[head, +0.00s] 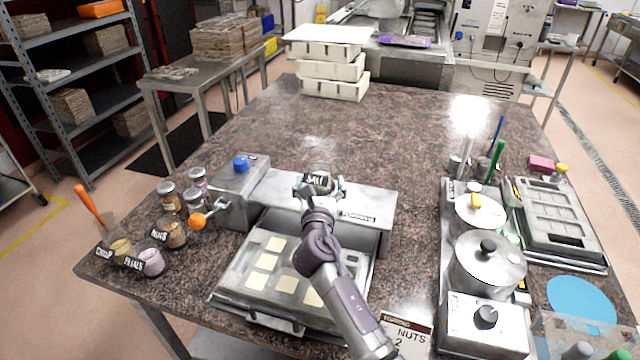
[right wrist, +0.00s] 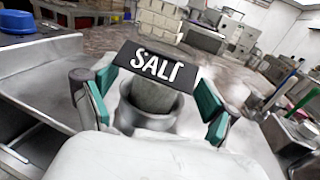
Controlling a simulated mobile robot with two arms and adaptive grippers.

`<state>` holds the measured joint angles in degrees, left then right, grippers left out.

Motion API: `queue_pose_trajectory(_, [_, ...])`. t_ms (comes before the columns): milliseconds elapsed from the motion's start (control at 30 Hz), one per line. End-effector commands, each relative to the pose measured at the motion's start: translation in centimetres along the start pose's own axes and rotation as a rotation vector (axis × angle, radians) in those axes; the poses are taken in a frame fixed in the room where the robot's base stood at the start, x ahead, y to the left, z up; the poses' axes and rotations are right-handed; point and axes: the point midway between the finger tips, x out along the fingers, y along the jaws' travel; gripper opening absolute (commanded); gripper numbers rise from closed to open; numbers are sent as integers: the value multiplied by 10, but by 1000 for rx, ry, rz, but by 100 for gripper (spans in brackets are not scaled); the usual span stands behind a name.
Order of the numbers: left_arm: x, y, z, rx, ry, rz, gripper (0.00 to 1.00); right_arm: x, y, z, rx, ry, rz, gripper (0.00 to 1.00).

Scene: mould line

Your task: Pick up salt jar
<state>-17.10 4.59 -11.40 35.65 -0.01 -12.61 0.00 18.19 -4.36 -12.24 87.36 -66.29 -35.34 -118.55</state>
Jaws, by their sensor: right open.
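The salt jar (head: 316,179) stands on the flat metal top of the machine in the middle of the table, with a black SALT label on it. In the right wrist view the salt jar (right wrist: 150,97) is grey and sits between the two teal finger pads, its label facing the camera. My right gripper (head: 319,188) is open around the jar, and gaps show between the jar and both pads of the right gripper (right wrist: 155,105). Its arm hides part of the machine and the tray. My left gripper is not in view.
Several small jars and cups (head: 170,231) stand at the left. A tray with pale squares (head: 290,316) lies in front of the metal machine (head: 372,206). Metal pots (head: 486,267) stand at the right. White boxes (head: 331,68) are stacked at the back. The table's middle back is clear.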

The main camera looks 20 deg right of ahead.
Motion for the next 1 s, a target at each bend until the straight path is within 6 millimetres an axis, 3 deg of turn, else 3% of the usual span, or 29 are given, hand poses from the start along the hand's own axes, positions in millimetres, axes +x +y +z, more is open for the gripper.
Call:
queue_pose_trajectory(133, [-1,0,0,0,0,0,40,16,0,0,-1,-1,-1,86])
queue_pose_trajectory(400, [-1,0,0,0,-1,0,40,17,0,0,0,0,0,85])
queue_pose_trajectory(800, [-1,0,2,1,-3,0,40,17,-1,0,-1,0,0,18])
queue_pose_trajectory(1000, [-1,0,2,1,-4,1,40,17,-1,0,-1,-1,0,17])
